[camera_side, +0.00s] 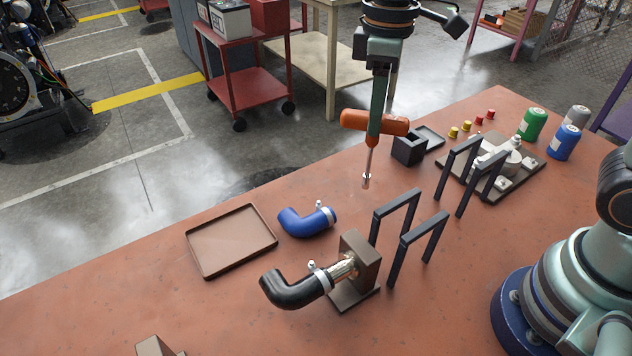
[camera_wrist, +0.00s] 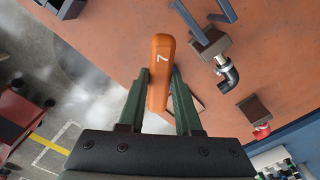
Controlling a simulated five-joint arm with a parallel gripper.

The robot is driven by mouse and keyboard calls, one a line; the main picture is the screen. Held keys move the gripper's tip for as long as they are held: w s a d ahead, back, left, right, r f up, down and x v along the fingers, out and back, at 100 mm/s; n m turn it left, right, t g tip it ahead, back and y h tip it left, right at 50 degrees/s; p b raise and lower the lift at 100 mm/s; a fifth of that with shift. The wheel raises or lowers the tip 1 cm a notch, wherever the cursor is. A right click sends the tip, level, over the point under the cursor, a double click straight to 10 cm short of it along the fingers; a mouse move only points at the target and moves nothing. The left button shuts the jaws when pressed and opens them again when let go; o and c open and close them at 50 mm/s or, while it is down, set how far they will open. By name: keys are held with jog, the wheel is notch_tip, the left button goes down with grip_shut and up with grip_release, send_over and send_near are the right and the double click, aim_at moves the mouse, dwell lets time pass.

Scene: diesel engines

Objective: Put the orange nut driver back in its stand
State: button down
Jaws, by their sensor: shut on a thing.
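The orange nut driver (camera_side: 352,119) has a T-shaped handle and a thin metal shaft with a socket at its lower end. My gripper (camera_side: 376,125) is shut on its handle and holds it upright above the table, the socket clear of the surface. In the wrist view the handle (camera_wrist: 160,62), marked 7, sits between the two green fingers of my gripper (camera_wrist: 161,85). A small dark square box with an open top (camera_side: 408,149), which looks like the stand, is on the table just right of the driver's shaft.
Dark upright frames (camera_side: 395,215) stand right of and below the driver. A blue hose (camera_side: 303,222), a brown tray (camera_side: 232,241) and a black hose on a block (camera_side: 294,288) lie nearer. Coloured caps (camera_side: 467,126), a fixture plate (camera_side: 512,182) and cans (camera_side: 532,124) are beyond.

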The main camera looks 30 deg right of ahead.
jog(key=d+f+m, duration=0.4)
jog(key=d+m, duration=0.4)
jog(key=d, duration=0.3)
notch_tip(320, 180, up, 18)
jog(key=s+f, duration=0.1)
jog(key=s+a, duration=1)
jog(key=a, duration=0.1)
notch_tip(320, 180, down, 20)
dwell(0.7)
jog(key=shift+f, duration=0.75)
dwell(0.5)
jog(key=shift+c, duration=0.8)
grip_release()
